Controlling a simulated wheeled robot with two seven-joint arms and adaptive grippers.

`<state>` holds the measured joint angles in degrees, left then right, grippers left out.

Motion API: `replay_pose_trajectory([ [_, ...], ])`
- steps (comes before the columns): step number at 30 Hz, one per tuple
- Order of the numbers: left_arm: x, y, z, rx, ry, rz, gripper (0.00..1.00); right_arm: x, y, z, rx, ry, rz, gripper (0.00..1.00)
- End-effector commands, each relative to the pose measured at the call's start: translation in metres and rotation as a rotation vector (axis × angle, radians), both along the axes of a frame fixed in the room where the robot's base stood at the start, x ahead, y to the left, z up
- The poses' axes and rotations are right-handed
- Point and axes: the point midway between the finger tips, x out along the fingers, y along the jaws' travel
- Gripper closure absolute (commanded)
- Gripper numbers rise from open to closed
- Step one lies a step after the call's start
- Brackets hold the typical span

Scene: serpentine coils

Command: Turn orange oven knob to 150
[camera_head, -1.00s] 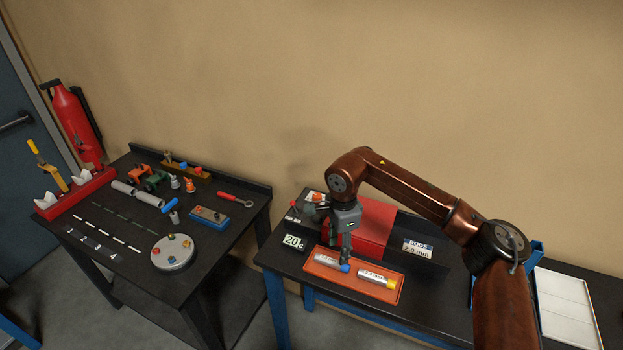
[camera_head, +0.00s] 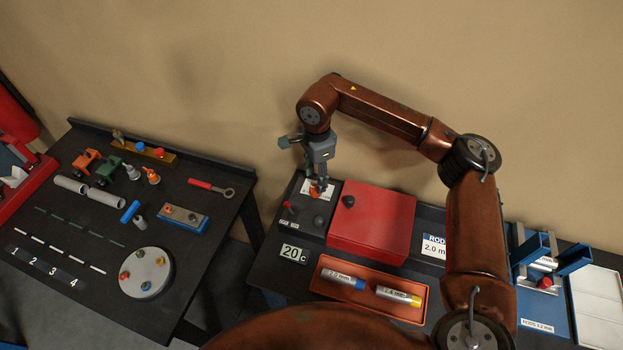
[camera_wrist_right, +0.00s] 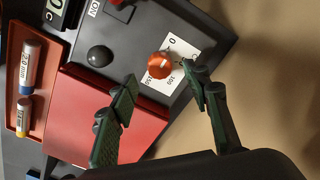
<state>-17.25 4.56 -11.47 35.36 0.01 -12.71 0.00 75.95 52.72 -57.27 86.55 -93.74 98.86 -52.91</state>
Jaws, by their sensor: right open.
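The orange oven knob (camera_wrist_right: 161,65) sits on a white dial card (camera_wrist_right: 176,60) on the dark control panel. In the head view the knob (camera_head: 313,189) is partly hidden under my right gripper (camera_head: 319,182). The right gripper (camera_wrist_right: 160,73) is open, its fingers on either side of the knob in the wrist picture and still short of it; contact is not visible. The display (camera_head: 292,253) reads 20 C. My left gripper is not in view.
A red-tipped lever (camera_head: 288,207) is left of the dial. An orange tray (camera_head: 368,295) with two labelled cylinders lies in front. A blue rod holder (camera_head: 545,285) stands right.

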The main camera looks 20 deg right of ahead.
Motion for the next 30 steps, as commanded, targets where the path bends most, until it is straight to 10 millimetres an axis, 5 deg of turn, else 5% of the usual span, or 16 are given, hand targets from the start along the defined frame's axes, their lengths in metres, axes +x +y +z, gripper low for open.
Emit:
replay_pose_trajectory([
  [10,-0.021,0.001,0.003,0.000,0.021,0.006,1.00,0.017,0.000,-0.055,0.000,0.018,-0.002,0.56],
  [19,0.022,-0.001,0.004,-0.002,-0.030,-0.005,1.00,0.018,-0.001,-0.061,0.001,0.017,-0.002,0.56],
  [30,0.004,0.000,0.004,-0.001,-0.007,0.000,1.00,0.018,0.000,-0.061,0.002,0.018,-0.001,0.78],
])
